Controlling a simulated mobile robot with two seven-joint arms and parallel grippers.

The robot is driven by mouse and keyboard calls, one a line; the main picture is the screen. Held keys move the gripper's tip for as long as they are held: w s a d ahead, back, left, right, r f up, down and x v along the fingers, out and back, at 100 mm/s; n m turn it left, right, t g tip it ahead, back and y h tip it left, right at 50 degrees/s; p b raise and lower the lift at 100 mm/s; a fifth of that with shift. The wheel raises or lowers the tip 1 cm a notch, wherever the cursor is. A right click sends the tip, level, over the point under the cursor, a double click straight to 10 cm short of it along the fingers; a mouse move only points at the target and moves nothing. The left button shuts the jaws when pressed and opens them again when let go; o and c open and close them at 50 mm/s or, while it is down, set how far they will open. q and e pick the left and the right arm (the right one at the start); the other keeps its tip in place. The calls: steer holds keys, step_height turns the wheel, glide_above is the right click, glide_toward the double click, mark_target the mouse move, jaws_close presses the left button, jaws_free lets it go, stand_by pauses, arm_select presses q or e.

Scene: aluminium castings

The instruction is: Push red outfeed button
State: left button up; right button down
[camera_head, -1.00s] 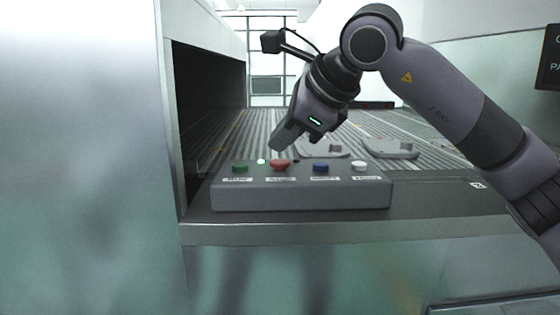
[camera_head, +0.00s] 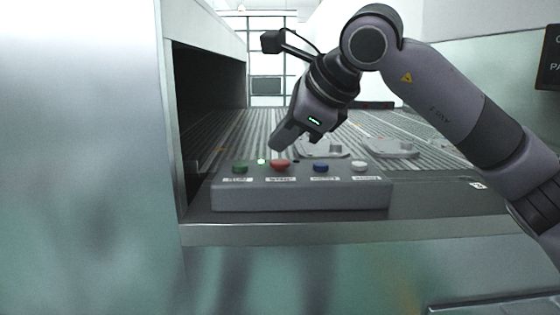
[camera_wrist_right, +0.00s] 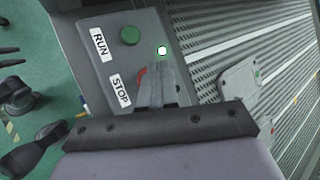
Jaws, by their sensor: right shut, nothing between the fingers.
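The red button (camera_head: 280,165) sits on the grey control box (camera_head: 300,196), second from the left, above a label that reads STOP in the right wrist view. My right gripper (camera_head: 275,146) is shut and empty, its fingertips pointing down just above and behind the red button. In the right wrist view the closed fingers (camera_wrist_right: 154,68) cover most of the red button (camera_wrist_right: 141,77). I cannot tell whether the tips touch it. The left gripper is not in view.
A green button (camera_head: 240,168), a blue button (camera_head: 320,167) and a white button (camera_head: 359,166) share the box. A small green light (camera_head: 261,161) is lit. Grey castings (camera_head: 390,148) lie on the ribbed conveyor (camera_head: 225,135) behind. A machine wall stands at the left.

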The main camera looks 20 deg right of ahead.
mark_target(284, 163)
steer(key=shift+f+b, duration=0.4)
steer(key=shift+f, duration=0.1)
steer(key=shift+f+b, duration=0.35)
steer(key=shift+f, duration=0.1)
stand_by(0.7)
steer(key=shift+r, duration=0.1)
steer(key=shift+r+p, duration=0.8)
steer(key=shift+r, duration=0.05)
step_height(284, 163, up, 5)
steer(key=p, duration=0.4)
